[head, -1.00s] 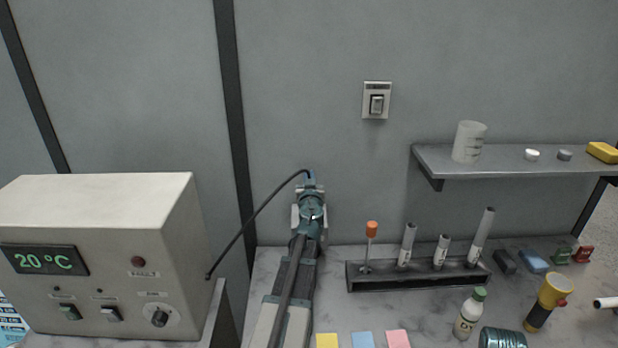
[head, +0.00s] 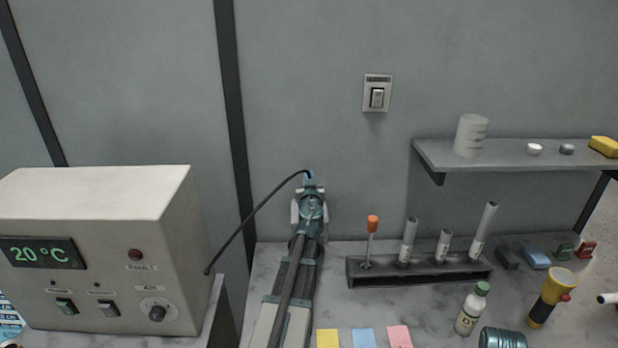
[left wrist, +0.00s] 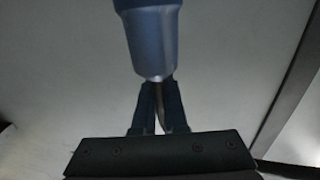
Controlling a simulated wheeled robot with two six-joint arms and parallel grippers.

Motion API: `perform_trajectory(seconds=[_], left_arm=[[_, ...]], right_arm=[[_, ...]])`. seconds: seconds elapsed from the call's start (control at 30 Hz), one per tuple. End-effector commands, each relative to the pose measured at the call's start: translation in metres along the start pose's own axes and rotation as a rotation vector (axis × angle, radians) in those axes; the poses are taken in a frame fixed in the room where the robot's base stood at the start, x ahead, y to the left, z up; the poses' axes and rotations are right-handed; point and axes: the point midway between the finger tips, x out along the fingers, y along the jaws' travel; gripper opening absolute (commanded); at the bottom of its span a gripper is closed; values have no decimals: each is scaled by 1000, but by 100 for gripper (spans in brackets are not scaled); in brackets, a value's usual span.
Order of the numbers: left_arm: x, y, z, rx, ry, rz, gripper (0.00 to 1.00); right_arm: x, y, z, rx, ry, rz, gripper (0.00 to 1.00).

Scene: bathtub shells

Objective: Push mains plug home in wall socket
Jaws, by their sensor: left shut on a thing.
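My left gripper (head: 310,190) is at the grey wall, at the end of my arm that reaches up from the bottom centre. It is shut on the mains plug, of which a small blue part (head: 309,176) shows above the fingers with a black cable (head: 255,215) attached. In the left wrist view the blue plug body (left wrist: 152,40) with a pale metal collar stands just beyond the closed fingers (left wrist: 160,95). I cannot pick out the wall socket or the plug's pins, nor tell whether the plug touches a socket. My right gripper is not in view.
The cable runs to a beige control box (head: 95,200) reading 20 °C at the left. A wall switch (head: 377,97) is up to the right. A shelf (head: 500,155) and a rack of tubes (head: 420,273) are further right. The wall around the gripper is clear.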

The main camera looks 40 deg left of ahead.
Motion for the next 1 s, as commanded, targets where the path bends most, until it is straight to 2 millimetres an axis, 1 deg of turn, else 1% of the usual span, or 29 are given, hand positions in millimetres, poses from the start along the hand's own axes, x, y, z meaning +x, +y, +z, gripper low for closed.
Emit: perform_trajectory(seconds=[0.27,0.3,0.37,0.4,0.47,0.83,1.0], left_arm=[[0,0,8,-1,0,0,0],[0,0,6,-1,0,0,17],[0,0,6,-1,0,0,28],[0,0,6,-1,0,0,35],[0,0,6,-1,0,0,45],[-2,0,6,0,0,0,45],[-14,2,6,0,0,1,45]], right_arm=[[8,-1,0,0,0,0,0],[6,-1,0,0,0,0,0],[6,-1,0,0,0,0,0],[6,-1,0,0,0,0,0],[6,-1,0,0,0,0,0],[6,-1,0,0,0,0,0],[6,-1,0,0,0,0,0]])
